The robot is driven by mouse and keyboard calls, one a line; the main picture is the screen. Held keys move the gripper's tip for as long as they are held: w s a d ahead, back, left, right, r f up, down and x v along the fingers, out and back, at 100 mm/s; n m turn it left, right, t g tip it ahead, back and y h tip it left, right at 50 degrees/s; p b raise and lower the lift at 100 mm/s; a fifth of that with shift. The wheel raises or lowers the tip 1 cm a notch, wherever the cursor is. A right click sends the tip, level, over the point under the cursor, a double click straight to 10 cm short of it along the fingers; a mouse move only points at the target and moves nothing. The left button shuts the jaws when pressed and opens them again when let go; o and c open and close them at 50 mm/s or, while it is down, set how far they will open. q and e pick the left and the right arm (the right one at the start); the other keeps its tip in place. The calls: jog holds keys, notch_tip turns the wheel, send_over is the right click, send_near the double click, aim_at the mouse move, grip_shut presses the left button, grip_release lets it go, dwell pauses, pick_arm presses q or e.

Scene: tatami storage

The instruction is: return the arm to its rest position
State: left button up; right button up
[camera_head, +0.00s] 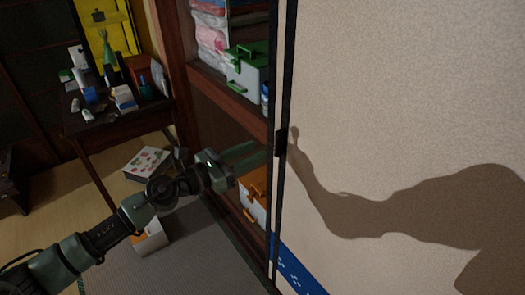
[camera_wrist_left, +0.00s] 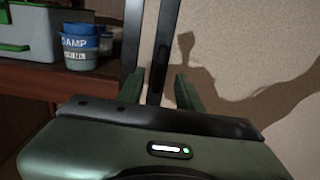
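My left gripper (camera_head: 252,154) reaches in from the lower left of the head view. Its fingers point toward the dark edge of the sliding door (camera_head: 400,130) and end close to it. In the left wrist view the two green fingers stand apart (camera_wrist_left: 158,92), with the dark door edge visible in the gap behind them. I cannot tell whether they touch the edge. I see nothing held between them. My right gripper is in neither view.
The open closet left of the door has a wooden shelf (camera_head: 222,92) with a green-and-white box (camera_head: 248,72) and blue cups (camera_wrist_left: 80,42). An orange-and-white box (camera_head: 253,194) is below. A cluttered low table (camera_head: 120,120) and boxes are at left.

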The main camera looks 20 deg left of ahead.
pick_arm(q)
jog(key=shift+s+a, duration=0.15)
jog(key=shift+s, duration=0.1)
